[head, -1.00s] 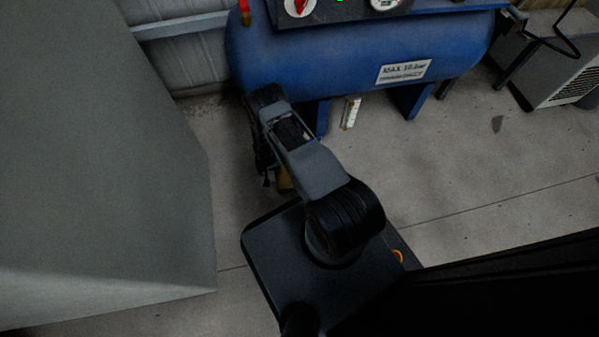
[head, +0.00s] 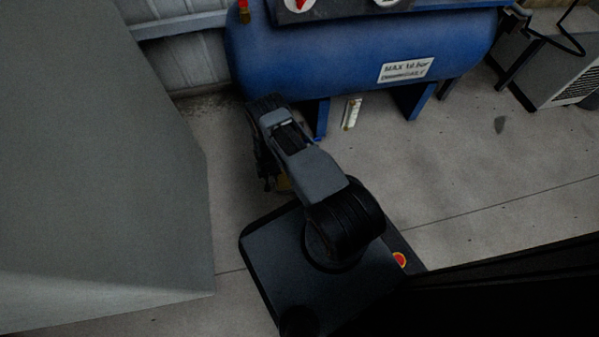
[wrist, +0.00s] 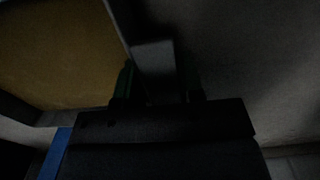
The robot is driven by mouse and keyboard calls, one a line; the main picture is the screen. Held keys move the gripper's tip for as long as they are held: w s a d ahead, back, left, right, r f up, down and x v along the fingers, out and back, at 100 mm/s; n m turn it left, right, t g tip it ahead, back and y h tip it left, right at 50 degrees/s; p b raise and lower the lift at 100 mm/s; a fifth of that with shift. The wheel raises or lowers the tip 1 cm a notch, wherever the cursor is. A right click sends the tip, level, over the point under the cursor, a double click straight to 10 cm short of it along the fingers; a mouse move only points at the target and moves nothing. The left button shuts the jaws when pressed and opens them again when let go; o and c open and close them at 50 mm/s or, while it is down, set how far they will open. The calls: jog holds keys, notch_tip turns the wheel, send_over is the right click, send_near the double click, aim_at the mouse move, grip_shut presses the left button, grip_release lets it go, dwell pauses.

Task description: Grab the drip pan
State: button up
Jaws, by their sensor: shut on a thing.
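The drip pan (wrist: 62,58) fills the upper left of the wrist view, with a brownish-yellow inside and a grey rim. My gripper (wrist: 157,78) has one finger on each side of a grey part of its edge and is shut on it. The picture is dark there, so the exact contact is hard to see. In the head view my arm hides the gripper and most of the pan. Only a small tan patch (head: 283,184), probably the pan, shows beside my arm.
A blue compressor tank (head: 350,55) on legs stands just beyond my arm. A large grey cabinet (head: 90,170) is close on the left. A small white bottle-like item (head: 351,113) stands by the tank's legs. A grey vented unit (head: 560,70) is at upper right. Floor (head: 470,170) to the right is open.

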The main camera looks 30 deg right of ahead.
grip_shut()
jog(key=shift+r, duration=0.15)
